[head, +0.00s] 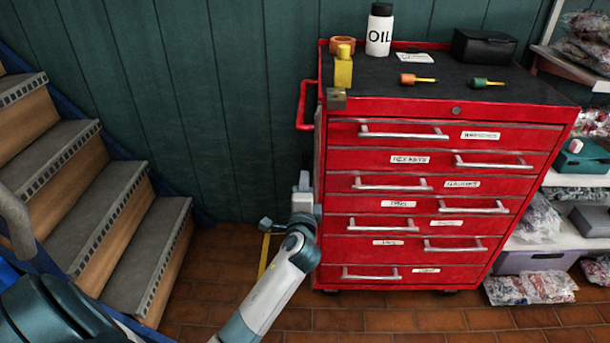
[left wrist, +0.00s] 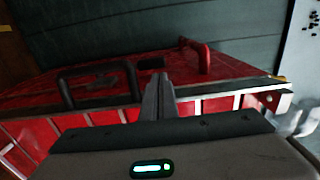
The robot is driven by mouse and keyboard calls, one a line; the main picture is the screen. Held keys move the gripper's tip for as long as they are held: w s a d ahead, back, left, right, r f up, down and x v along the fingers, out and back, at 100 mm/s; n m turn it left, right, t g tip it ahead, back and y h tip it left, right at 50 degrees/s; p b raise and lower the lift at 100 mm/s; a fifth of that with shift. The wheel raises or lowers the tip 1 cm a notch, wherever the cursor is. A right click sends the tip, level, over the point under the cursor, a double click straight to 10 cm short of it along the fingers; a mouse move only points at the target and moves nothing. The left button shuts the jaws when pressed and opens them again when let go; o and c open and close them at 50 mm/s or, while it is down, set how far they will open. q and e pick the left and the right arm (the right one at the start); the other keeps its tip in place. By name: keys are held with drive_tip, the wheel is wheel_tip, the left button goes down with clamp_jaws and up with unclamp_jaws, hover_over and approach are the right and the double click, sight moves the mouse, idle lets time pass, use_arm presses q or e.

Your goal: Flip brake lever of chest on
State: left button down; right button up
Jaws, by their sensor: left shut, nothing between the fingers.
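The red tool chest (head: 440,218) stands against the green wall, with several drawers facing me. My left gripper (head: 304,182) is low beside the chest's left front edge, well below that corner. In the left wrist view its fingers (left wrist: 158,96) are shut and empty, with the chest's red surface (left wrist: 30,98) beyond them. I cannot tell whether they touch it. My right gripper is out of view.
A red side handle (head: 305,106) sticks out from the chest's left side. An oil bottle (head: 380,30), a tape roll (head: 342,45), screwdrivers and a black case (head: 484,46) are on top. Stairs (head: 110,200) rise at left; shelves (head: 575,190) stand at right. Little floor is free between stairs and chest.

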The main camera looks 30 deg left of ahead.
use_arm(q)
drive_tip(key=v, duration=0.4)
drive_tip(key=shift+s+d+r, duration=0.2)
drive_tip(key=shift+s+r, duration=0.05)
drive_tip(key=shift+s, duration=0.05)
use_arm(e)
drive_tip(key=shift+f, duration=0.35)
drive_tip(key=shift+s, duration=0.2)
